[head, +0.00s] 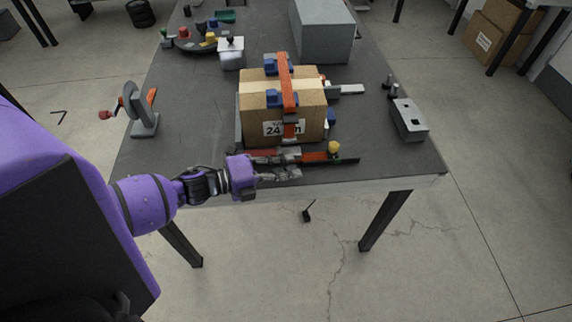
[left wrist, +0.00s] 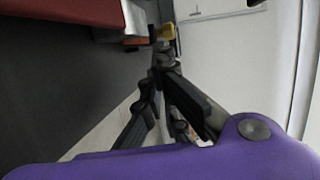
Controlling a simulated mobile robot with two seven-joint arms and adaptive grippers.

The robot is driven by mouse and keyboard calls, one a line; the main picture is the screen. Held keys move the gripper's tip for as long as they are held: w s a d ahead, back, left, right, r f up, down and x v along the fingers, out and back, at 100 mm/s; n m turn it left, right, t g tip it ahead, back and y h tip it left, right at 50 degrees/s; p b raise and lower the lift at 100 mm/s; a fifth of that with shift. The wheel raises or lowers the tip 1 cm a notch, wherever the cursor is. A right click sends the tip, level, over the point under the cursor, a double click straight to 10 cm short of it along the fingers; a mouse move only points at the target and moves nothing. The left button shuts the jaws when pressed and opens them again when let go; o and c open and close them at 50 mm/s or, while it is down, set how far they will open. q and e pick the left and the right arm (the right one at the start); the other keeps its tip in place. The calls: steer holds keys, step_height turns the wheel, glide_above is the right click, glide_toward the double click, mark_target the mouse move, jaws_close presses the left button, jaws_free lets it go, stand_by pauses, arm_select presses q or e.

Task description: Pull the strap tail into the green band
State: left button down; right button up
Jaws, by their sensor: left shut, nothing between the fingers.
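A cardboard box (head: 258,110) stands on the table with an orange strap (head: 287,85) over its top and down its front. A low track (head: 345,160) with red parts runs along the table's front edge below the box. A yellow knob (head: 334,147) stands on it and also shows in the left wrist view (left wrist: 166,32). My left gripper (head: 296,174) is shut and empty, just in front of the track; its fingers meet in the left wrist view (left wrist: 163,68). It hides part of the track. I cannot make out the green band or a separate strap tail.
A crank device (head: 144,118) stands at the table's left, and a grey box with posts (head: 409,120) at its right. A large grey block (head: 322,32) and a round tray of small parts (head: 198,43) are behind. The table's left middle is clear.

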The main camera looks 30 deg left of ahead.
mark_target(333, 151)
arm_select(q)
steer(key=x, duration=0.3)
steer(key=r+x, duration=0.1)
steer(key=x, duration=0.2)
steer(key=p+x, duration=0.1)
steer(key=x, duration=0.2)
steer(key=shift+w+d+r, duration=0.1)
steer(key=shift+w, duration=0.15)
steer(key=shift+w+d, duration=0.2)
steer(key=shift+d, duration=0.05)
arm_select(e)
steer(key=shift+w+r, duration=0.8)
steer(key=shift+r, duration=0.1)
steer(key=shift+s+f, duration=0.1)
steer(key=shift+s, duration=0.1)
arm_select(q)
steer(key=shift+w+d, duration=0.5)
steer(key=shift+d, duration=0.15)
arm_select(e)
steer(key=shift+s, duration=0.1)
steer(key=shift+a, duration=0.1)
